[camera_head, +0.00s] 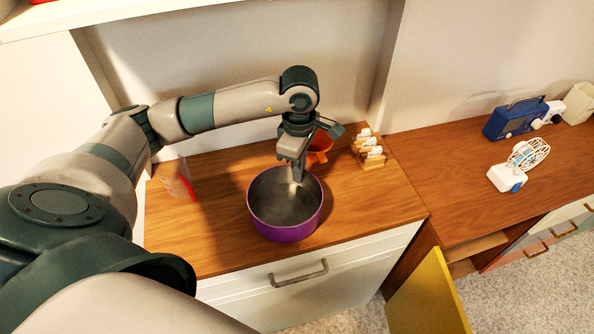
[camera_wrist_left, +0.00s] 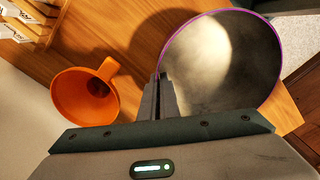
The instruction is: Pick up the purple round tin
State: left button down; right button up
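The purple round tin (camera_head: 287,232) is an open, empty round vessel with a grey inside, upright near the front of the wooden counter. In the left wrist view its purple rim and dark inside (camera_wrist_left: 230,60) fill the upper right. My left gripper (camera_head: 297,178) points down at the tin's back rim. In the left wrist view its fingers (camera_wrist_left: 163,90) are close together at the rim, one on the inner side and one on the outer side, so it looks shut on the wall. Whether the tin's bottom touches the counter is hard to tell. My right gripper is not in view.
A clear item with a red part (camera_head: 182,185) is at left. A yellow door (camera_head: 428,295) stands open at front right.

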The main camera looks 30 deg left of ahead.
pick_arm(q)
jog(key=shift+r+b, duration=0.3)
jog(key=shift+r, duration=0.1)
jog(key=shift+w+d+r+b, duration=0.15)
jog(key=shift+r+b, duration=0.2)
jog(key=shift+r, duration=0.25)
jog(key=shift+s+d+r+b, duration=0.1)
jog(key=shift+r+b, duration=0.2)
jog(key=shift+r, duration=0.25)
jog(key=w+d+r+b, duration=0.3)
jog(key=d+r, duration=0.4)
jog(key=d, duration=0.3)
jog(key=shift+w+d, duration=0.2)
jog(key=shift+d, duration=0.15)
